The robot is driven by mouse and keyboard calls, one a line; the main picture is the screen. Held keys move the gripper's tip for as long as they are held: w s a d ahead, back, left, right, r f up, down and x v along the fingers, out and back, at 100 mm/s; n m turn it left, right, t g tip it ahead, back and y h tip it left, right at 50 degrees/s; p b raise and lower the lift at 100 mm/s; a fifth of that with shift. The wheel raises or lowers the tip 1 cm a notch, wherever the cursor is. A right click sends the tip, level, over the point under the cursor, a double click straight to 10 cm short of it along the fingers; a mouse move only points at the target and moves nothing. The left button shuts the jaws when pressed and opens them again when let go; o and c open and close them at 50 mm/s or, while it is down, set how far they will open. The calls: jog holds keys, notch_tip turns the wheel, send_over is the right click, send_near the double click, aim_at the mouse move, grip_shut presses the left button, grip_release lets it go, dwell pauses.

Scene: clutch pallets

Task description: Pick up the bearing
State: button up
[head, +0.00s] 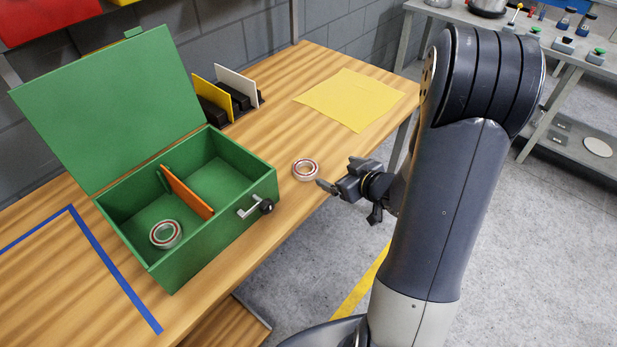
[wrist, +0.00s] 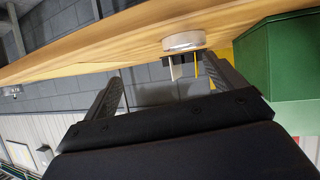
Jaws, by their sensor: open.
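A bearing (head: 305,169), a ring with a pale metal rim and a reddish band, lies flat on the wooden table near its front edge, right of the green box. It also shows in the wrist view (wrist: 184,41), seen from the side beyond the fingers. A second, similar bearing (head: 166,234) lies in the near-left compartment of the open green box (head: 222,238). My gripper (head: 338,187) is just right of the loose bearing, close to the table edge. In the wrist view its two fingers (wrist: 163,75) are apart with nothing between them.
The box's lid (head: 115,110) stands raised, and an orange divider (head: 186,192) splits its inside. A rack with yellow and white plates (head: 229,93) stands behind. A yellow sheet (head: 350,99) lies on the table at the back right. Blue tape (head: 115,268) marks the left of the table.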

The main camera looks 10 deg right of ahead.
jog(key=s+a+y, duration=0.1)
jog(key=s+a, duration=0.1)
jog(key=p, duration=0.1)
send_near(300, 165)
jog(key=shift+y, duration=0.3)
jog(key=x, duration=0.6)
jog(key=shift+w+d+f, duration=0.1)
jog(key=shift+d+f, duration=0.05)
jog(key=shift+f, duration=0.15)
jog(key=c, duration=1.3)
jog(key=shift+o, duration=0.2)
jog(key=shift+r, duration=0.1)
